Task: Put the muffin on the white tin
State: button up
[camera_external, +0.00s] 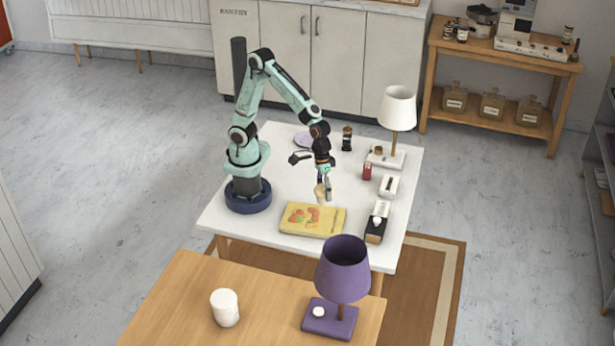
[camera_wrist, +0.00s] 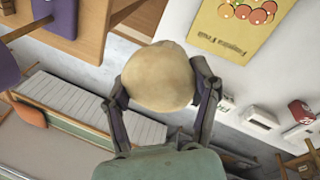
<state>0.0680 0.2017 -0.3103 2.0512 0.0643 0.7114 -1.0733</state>
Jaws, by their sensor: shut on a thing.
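My gripper (camera_external: 325,186) is shut on the muffin (camera_external: 319,194), a pale beige rounded thing, and holds it over the white table near the back edge of the yellow board. In the wrist view the muffin (camera_wrist: 160,76) sits between the two fingers of my gripper (camera_wrist: 162,92), touched on both sides. A small white box with a dark mark (camera_external: 389,186) lies on the right side of the table, to the right of my gripper. A white cylinder (camera_external: 225,307) stands on the wooden table in front. I cannot tell which of these is the white tin.
The yellow board (camera_external: 289,225) with fruit pictures lies below my gripper. A red can (camera_external: 367,172), a dark grinder (camera_external: 347,138), a white lamp (camera_external: 397,108) and a black box with tissue (camera_external: 376,228) stand around. A purple lamp (camera_external: 343,268) stands on the wooden table (camera_external: 180,300).

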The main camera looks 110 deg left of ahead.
jog(key=s+d+r+m, duration=0.15)
jog(key=s+d, duration=0.25)
jog(key=d, duration=0.4)
jog(key=s+d+r+m, duration=0.1)
jog(key=s+d+m, duration=0.25)
jog(key=d, duration=0.35)
jog(key=s+d+m+g, duration=0.1)
jog(key=s+d+m, duration=0.1)
jog(key=s+d, duration=0.4)
jog(key=s+d+m+g, duration=0.1)
jog(key=s+d+m, duration=0.15)
jog(key=s, duration=0.55)
send_near(223, 300)
jog(key=shift+s+a+f+h, duration=0.15)
jog(key=shift+s+f+h, duration=0.25)
jog(key=shift+f, duration=0.4)
jog(key=shift+w+d+f, duration=0.1)
jog(key=shift+d+f, duration=0.35)
jog(key=shift+a+x, duration=0.15)
jog(key=shift+x, duration=0.7)
jog(key=shift+a+x, duration=0.1)
jog(key=shift+x, duration=0.75)
jog(key=shift+w+f, duration=0.15)
jog(key=o, duration=1.2)
jog(key=shift+c, duration=0.2)
